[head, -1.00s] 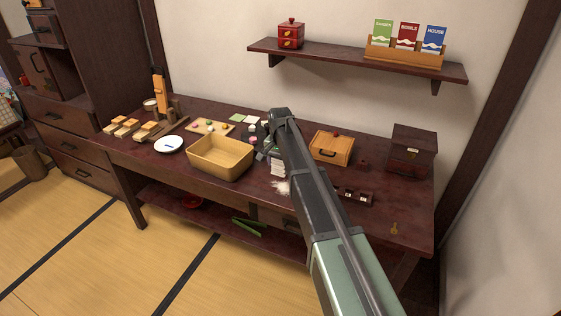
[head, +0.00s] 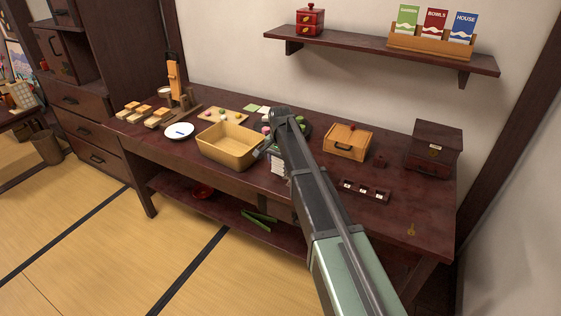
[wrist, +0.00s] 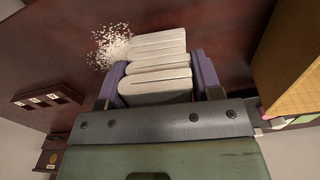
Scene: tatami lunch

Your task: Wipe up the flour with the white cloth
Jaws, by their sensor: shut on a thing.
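The white cloth (wrist: 155,75) is a thick folded pad. In the wrist view it sits between the two purple fingers of my gripper (wrist: 158,60), which is shut on it. In the head view the cloth (head: 276,164) shows in part beside my arm, low over the table or touching it; I cannot tell which. The flour (wrist: 110,45) is a scattered white patch on the dark red table, just beyond and left of the cloth in the wrist view. In the head view my arm hides most of the flour.
A tan tub (head: 228,146) stands close left of the cloth. A small dark tray (head: 365,190) with labelled compartments lies to the right. Behind are a wooden box (head: 346,142) and a dark chest (head: 434,148). The table's front right is mostly clear, with a key (head: 411,229).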

